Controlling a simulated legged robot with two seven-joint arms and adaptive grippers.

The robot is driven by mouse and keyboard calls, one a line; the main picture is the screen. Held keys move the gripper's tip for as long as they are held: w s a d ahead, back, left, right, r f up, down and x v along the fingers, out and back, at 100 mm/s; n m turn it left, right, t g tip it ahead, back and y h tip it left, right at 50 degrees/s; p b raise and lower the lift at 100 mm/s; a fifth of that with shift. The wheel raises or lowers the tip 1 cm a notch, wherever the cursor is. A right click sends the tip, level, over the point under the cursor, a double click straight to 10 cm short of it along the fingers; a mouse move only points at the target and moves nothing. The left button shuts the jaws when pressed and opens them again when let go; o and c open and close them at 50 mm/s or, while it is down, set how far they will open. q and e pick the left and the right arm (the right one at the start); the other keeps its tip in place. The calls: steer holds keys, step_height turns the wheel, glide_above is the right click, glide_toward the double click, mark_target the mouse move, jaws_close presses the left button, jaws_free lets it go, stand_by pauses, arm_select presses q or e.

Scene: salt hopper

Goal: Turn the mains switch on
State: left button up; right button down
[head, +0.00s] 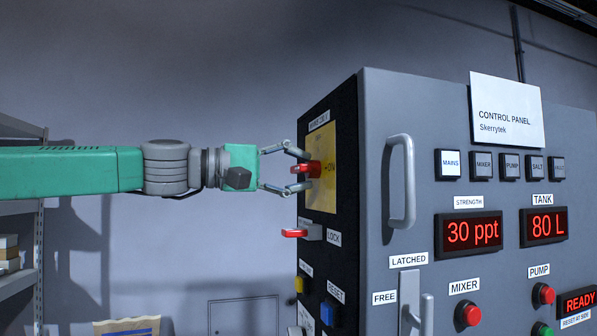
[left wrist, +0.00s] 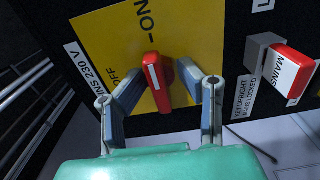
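The mains switch is a red rotary handle (head: 308,169) on a yellow plate (head: 325,145) on the black side of the cabinet. In the left wrist view the red handle (left wrist: 154,80) has a white line pointing roughly at the "ON" mark, with "OFF" to its left. My left gripper (head: 297,172) is open, its fingers on either side of the handle with gaps visible; in the left wrist view the gripper (left wrist: 164,78) straddles it too. Whether a finger touches the handle is unclear. The MAINS lamp (head: 448,163) looks brighter than its neighbours. My right gripper is not in view.
A red-tipped lock lever (head: 295,233) sticks out just below the switch; its red "MAINS" tag (left wrist: 290,72) shows in the left wrist view. A grey handle (head: 402,182) projects from the cabinet front. Shelving (head: 20,270) stands at the left.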

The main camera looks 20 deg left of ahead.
arm_select(q)
steer(key=shift+a, duration=0.1)
steer(key=v, duration=1.2)
steer(key=shift+f, duration=0.1)
steer(key=shift+w+f, duration=0.1)
